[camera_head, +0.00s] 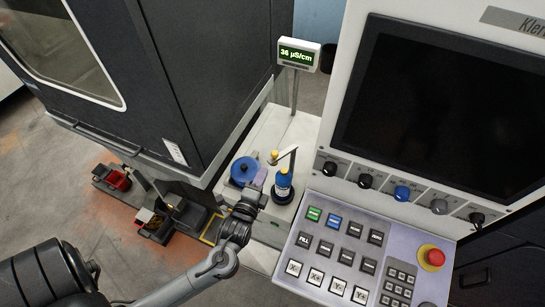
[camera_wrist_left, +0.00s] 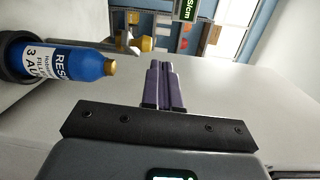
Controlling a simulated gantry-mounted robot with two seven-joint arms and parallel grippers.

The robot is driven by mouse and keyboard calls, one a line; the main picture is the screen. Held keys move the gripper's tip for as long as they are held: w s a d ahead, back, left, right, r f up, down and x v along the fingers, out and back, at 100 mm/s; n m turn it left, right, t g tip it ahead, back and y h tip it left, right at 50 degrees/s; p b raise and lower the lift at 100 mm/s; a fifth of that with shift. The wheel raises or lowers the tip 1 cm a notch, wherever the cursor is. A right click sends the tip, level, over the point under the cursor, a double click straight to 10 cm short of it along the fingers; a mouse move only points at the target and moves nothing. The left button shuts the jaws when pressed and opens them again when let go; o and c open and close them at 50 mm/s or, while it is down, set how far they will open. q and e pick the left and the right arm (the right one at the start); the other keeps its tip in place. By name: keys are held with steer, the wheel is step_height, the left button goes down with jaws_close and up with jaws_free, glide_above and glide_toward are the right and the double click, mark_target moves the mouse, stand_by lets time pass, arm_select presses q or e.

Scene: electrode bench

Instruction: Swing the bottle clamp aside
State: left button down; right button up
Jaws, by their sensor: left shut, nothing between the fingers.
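The blue bottle (camera_head: 283,183) with a white label and a yellow top stands in a dark round base on the white bench. In the left wrist view the bottle (camera_wrist_left: 75,62) lies across the upper left. The bottle clamp (camera_head: 285,155) is a pale arm above the bottle, with a yellow knob at its left end. The yellow knob (camera_wrist_left: 147,44) shows just beyond my fingertips in the wrist view. My left gripper (camera_head: 261,178) is left of the bottle; its purple fingers (camera_wrist_left: 166,83) are shut and empty, apart from bottle and knob. My right gripper is not in view.
A blue round lid-like object (camera_head: 244,170) sits left of my fingers. A meter (camera_head: 299,54) reading 36 µS/cm stands on a post behind. The button panel (camera_head: 345,245) and large screen (camera_head: 440,105) are to the right; a dark cabinet (camera_head: 205,80) is at the left.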

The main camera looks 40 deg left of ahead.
arm_select(q)
steer(key=s+d+r+n+g+p, duration=0.1)
steer(key=s+d+r+n, duration=0.15)
steer(key=d, duration=0.45)
steer(key=w+a+f, duration=0.4)
steer(key=w+a, duration=0.3)
steer(key=w, duration=0.3)
steer(key=shift+a+n+p, duration=0.35)
steer(key=shift+a+p, duration=0.05)
steer(key=shift+p, duration=0.05)
